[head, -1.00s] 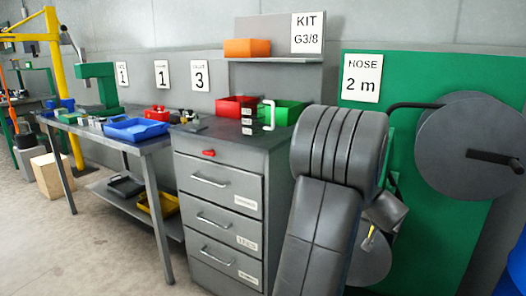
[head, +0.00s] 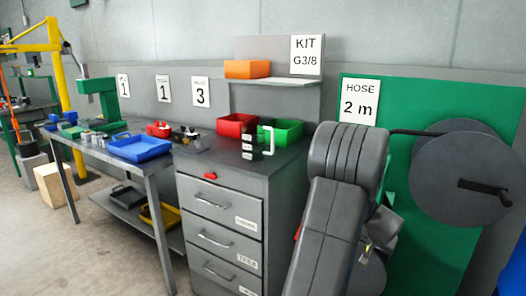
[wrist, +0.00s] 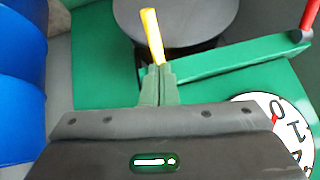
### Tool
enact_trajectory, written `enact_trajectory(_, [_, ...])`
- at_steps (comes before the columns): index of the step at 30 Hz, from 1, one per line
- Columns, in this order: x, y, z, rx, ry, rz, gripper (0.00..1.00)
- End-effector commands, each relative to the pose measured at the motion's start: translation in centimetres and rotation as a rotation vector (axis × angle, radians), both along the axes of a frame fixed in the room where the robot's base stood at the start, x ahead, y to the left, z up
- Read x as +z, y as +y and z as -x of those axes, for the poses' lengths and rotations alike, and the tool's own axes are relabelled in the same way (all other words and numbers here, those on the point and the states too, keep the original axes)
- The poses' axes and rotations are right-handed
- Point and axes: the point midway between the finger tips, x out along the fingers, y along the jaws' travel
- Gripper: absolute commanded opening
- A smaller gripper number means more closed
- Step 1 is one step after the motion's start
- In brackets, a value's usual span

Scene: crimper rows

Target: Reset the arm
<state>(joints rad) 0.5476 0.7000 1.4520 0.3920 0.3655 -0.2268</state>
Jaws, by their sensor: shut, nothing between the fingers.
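My gripper (wrist: 158,68) shows in the wrist view as two narrow green-grey fingers, shut together with nothing between them. A yellow bar (wrist: 152,35) shows just beyond the fingertips; I cannot tell whether it touches them. In the head view my grey arm stands folded at the centre right and hides most of the gripper. A small yellow piece shows beside the arm, in front of the green hose board (head: 400,130).
A hose reel (head: 455,170) hangs on the board, close to my arm. A drawer cabinet (head: 222,225) with red and green bins stands left of the arm, beside a bench with a blue tray (head: 140,149). A round dial (wrist: 285,125) shows in the wrist view.

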Motion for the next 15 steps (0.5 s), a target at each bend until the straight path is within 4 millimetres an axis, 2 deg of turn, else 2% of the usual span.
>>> enact_trajectory(1, [0.65, -0.03, -0.08, 0.001, 0.009, -0.005, 0.0])
enact_trajectory(15, [1.42, -0.27, -0.46, 0.001, 0.094, -0.057, 0.0])
